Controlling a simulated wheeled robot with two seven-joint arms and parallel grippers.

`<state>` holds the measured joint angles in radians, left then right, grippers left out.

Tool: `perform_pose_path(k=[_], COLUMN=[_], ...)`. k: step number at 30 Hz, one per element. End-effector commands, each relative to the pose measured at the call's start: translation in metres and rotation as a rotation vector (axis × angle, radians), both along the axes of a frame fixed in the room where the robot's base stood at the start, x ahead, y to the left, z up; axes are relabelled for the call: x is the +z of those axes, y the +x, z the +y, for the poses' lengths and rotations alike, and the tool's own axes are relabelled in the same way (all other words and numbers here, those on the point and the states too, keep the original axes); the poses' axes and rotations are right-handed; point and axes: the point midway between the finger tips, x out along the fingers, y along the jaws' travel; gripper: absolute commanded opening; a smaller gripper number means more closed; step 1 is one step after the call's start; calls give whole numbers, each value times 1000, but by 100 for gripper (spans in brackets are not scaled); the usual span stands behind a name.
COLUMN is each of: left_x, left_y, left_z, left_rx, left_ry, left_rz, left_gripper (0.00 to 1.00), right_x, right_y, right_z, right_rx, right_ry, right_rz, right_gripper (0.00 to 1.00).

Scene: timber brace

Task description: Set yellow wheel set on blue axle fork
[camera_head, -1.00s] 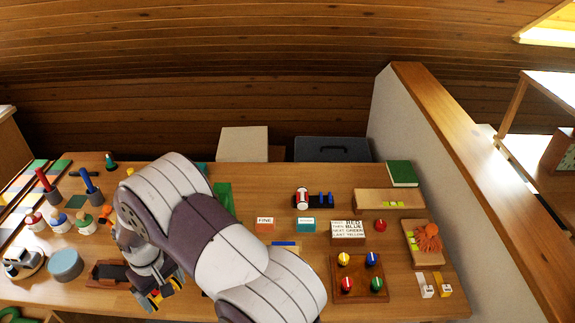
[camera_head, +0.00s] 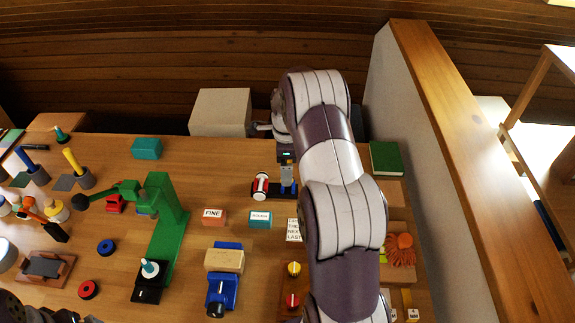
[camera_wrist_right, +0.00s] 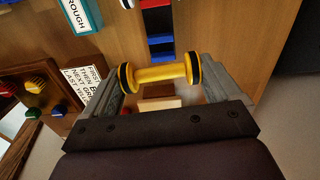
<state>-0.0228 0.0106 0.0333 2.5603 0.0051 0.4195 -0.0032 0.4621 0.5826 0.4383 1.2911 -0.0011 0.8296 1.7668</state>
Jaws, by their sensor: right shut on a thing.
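A dark base carries a red and white wheel set (camera_head: 261,186) at its left end and the blue axle fork (camera_head: 289,189) at its right end. The fork also shows in the right wrist view (camera_wrist_right: 161,48), beyond the held part. My right gripper (camera_wrist_right: 160,73) is shut on the yellow wheel set (camera_wrist_right: 162,74), a yellow axle with a black-banded wheel at each end. The wheel set is apart from the fork in that picture. In the head view my right gripper (camera_head: 287,163) is just behind the fork and hides most of the wheel set. Dark parts of my left arm show at the lower left corner.
A ROUGH block (camera_head: 260,219), a FINE block (camera_head: 213,216) and a text card (camera_head: 294,229) stand in front of the base. A green stand (camera_head: 168,225) is to the left. A green book (camera_head: 386,158) lies to the right.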

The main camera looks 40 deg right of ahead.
Motion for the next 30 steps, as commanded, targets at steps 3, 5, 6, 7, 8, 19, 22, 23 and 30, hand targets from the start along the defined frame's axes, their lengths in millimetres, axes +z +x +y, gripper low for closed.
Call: perform_pose_path(k=[3, 5, 6, 7, 8, 19, 22, 23, 30], left_x=[-3, -5, -8, -9, -12, -46, -51, -52, -56], left_y=[0, 0, 0, 0, 0, 0, 0, 0, 0], left_z=[0, 0, 0, 0, 0, 0, 0, 0, 0], left_rx=[0, 0, 0, 0, 0, 0, 0, 0, 0], left_ry=[0, 0, 0, 0, 0, 0, 0, 0, 0], left_rz=[0, 0, 0, 0, 0, 0, 0, 0, 0], left_gripper=[100, 100, 100, 100, 100, 100, 100, 100, 100], right_x=[-3, -6, -8, -11, -13, -53, -61, -64, -76], right_y=[-1, -1, -1, -1, -1, -1, -1, -1, -1], right_z=[-5, -4, -4, -4, -4, -4, -3, -4, -4], right_rx=[-48, -49, -48, -47, -47, -44, -43, -43, -43], right_ry=[1, 1, 1, 1, 1, 0, 0, 0, 0], right_rz=[1, 1, 1, 1, 1, 0, 0, 0, 0], right_gripper=[61, 61, 61, 61, 61, 61, 61, 61, 61])
